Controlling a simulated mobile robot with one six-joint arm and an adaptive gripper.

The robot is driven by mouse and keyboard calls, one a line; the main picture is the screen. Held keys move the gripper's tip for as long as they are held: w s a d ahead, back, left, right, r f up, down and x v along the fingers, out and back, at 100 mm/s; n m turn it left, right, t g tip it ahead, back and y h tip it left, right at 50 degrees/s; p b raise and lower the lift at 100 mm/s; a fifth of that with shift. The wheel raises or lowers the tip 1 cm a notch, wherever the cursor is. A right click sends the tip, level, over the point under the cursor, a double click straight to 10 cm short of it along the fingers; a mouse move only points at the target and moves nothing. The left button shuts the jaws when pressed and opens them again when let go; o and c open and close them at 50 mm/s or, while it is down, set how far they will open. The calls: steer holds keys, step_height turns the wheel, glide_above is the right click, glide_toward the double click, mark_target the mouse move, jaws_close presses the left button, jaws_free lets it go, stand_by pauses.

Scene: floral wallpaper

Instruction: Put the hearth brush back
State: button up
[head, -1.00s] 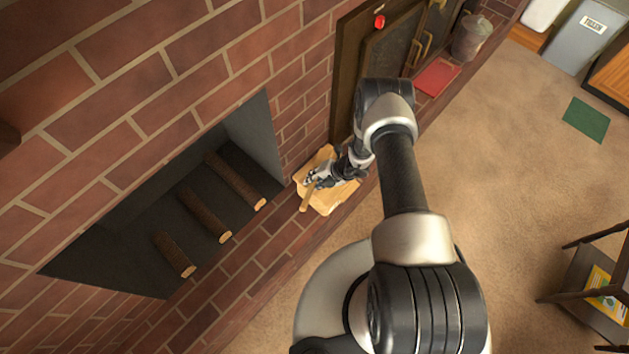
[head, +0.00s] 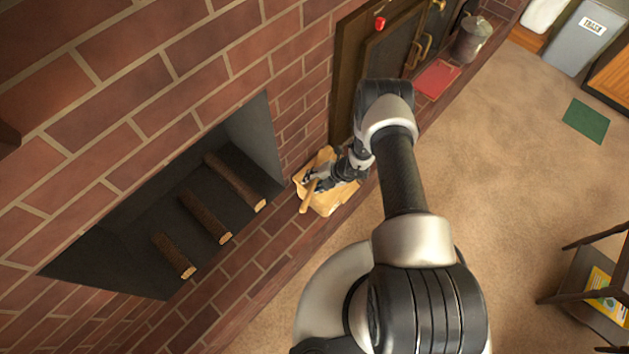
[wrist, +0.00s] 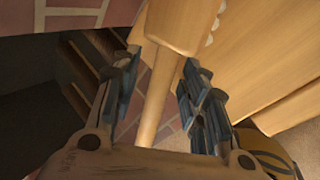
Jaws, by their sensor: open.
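The hearth brush, with a pale wooden handle, shows in the head view (head: 307,198) over a light wooden piece on the brick hearth. In the wrist view its handle (wrist: 156,95) runs between my fingers up to a wider wooden head, with a row of white bristles along the right side. My gripper (head: 311,181) is open, with one finger on each side of the handle. In the wrist view the gripper (wrist: 158,65) shows gaps between the fingers and the handle. Whether the brush rests on the wood beneath is hard to tell.
The light wooden piece (head: 330,203) sits on the hearth ledge beside the firebox (head: 130,240), which holds several logs. A dark door panel (head: 392,50), a red book-like item (head: 437,80) and a metal bucket (head: 471,38) are further back. Carpet (head: 500,170) is open to the right.

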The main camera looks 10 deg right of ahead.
steer(key=p+v, duration=0.4)
steer(key=v, duration=0.8)
steer(key=w+a+r+n+y, duration=0.1)
steer(key=a+r+n, duration=0.2)
steer(key=r+n, duration=1)
steer(key=w+a+r+n, duration=0.1)
steer(key=a+r+n, duration=0.4)
steer(key=r, duration=1.6)
steer(key=s+r+n+h, duration=0.2)
steer(key=s+r+n, duration=0.8)
steer(key=r+n, duration=0.25)
steer(key=s+d+r+n+h, duration=0.2)
steer(key=s+d+r+n, duration=0.1)
steer(key=s+n, duration=0.3)
steer(key=s+d+r+n+t+h, duration=0.1)
steer(key=s+d+r+n+h, duration=0.1)
steer(key=s+n, duration=0.3)
steer(key=s+d+r, duration=0.1)
steer(key=s, duration=0.3)
steer(key=shift+r+n+h, duration=0.3)
steer(key=shift+r+n, duration=0.05)
steer(key=shift+r, duration=0.05)
